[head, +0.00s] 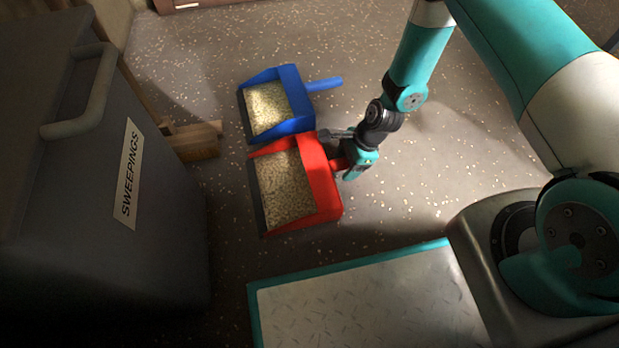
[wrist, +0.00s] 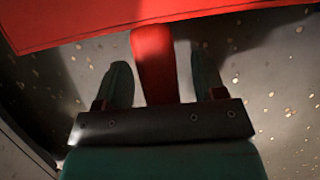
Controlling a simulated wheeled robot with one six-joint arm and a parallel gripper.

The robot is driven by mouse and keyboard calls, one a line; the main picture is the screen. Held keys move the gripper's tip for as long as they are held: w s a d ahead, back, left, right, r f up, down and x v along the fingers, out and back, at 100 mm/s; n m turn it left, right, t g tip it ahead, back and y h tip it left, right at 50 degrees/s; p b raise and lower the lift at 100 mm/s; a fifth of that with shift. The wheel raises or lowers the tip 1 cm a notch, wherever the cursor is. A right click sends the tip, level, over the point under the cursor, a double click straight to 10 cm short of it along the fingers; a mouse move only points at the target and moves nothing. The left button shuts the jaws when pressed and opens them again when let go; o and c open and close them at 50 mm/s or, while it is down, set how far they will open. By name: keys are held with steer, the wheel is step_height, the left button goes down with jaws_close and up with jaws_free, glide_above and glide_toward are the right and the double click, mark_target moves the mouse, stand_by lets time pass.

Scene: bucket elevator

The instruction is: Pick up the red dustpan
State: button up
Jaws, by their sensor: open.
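The red dustpan (head: 322,180) lies on the floor, filled with pale grain-like sweepings. Its mouth faces left and its handle faces right in the head view. My gripper (head: 342,150) is at the handle. In the wrist view, the red handle (wrist: 153,62) stands between the two dark fingers of my open gripper (wrist: 160,82), with a gap visible on each side. The dustpan's back wall (wrist: 110,20) crosses the top of that view. I cannot tell from these frames how deep the fingers reach around the handle.
A blue dustpan (head: 295,97) with similar sweepings lies just behind the red one, very close to it. A grey bin marked SWEEPINGS (head: 165,235) stands at the left. Speckled floor (head: 450,150) is clear at the right.

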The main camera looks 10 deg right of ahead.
steer(key=shift+f, duration=0.2)
stand_by(0.6)
steer(key=c, duration=1.1)
steer(key=shift+r, duration=0.1)
step_height(320, 180, up, 20)
steer(key=p, duration=1.2)
steer(key=shift+r, duration=0.2)
